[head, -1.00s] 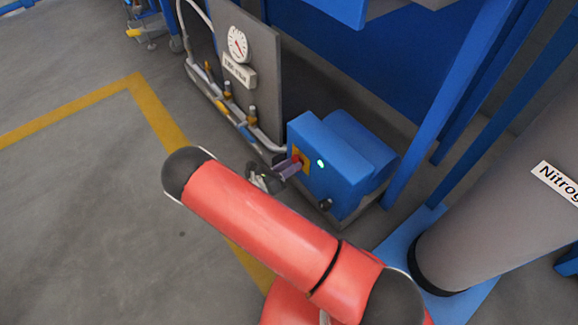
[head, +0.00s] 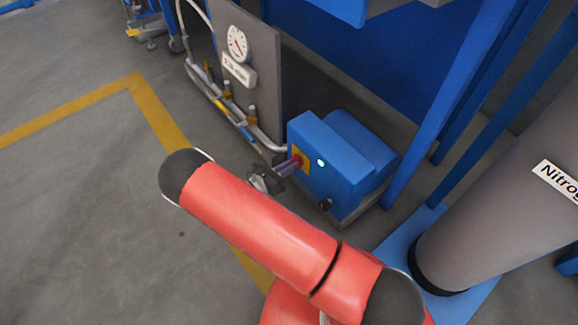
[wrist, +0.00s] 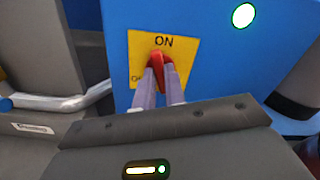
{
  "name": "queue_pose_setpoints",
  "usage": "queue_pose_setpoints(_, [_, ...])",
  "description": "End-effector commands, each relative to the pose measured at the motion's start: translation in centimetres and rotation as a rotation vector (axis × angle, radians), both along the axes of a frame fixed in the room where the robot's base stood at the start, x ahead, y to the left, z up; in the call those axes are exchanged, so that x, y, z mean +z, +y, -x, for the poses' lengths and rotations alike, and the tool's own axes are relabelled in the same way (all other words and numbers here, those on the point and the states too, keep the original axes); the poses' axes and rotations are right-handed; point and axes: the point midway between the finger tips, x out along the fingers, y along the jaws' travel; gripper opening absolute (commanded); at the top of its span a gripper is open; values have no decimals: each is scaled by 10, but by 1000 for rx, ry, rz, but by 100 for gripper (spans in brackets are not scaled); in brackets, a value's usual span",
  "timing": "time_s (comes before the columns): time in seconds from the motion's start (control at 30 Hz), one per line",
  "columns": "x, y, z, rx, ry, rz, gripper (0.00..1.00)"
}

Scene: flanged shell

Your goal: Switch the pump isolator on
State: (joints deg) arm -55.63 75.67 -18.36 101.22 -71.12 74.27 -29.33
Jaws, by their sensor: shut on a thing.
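The pump isolator is a red handle (wrist: 157,64) on a yellow plate (wrist: 184,52) fixed to the blue pump box (head: 330,178). In the wrist view the plate reads "ON" at its top, with a partly hidden mark at lower left. The handle points up toward "ON", leaning slightly. My gripper (wrist: 161,84) is shut on the red handle, one finger on each side; it also shows in the head view (head: 294,163). The fingers hide the handle's lower part. A lit pale green lamp (wrist: 243,15) is right of the plate, also seen in the head view (head: 320,162).
A grey panel with a gauge (head: 237,43) and pipework (head: 225,105) stands left of the pump box. A grey nitrogen cylinder (head: 490,235) and blue frame posts (head: 450,100) are at the right. Open floor (head: 70,220) lies at the left.

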Motion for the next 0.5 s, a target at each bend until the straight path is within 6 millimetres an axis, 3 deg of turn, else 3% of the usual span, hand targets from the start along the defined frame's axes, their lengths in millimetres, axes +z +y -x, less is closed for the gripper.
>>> queue_pose_setpoints(0.5, [0,0,1,1,-258,-174,0])
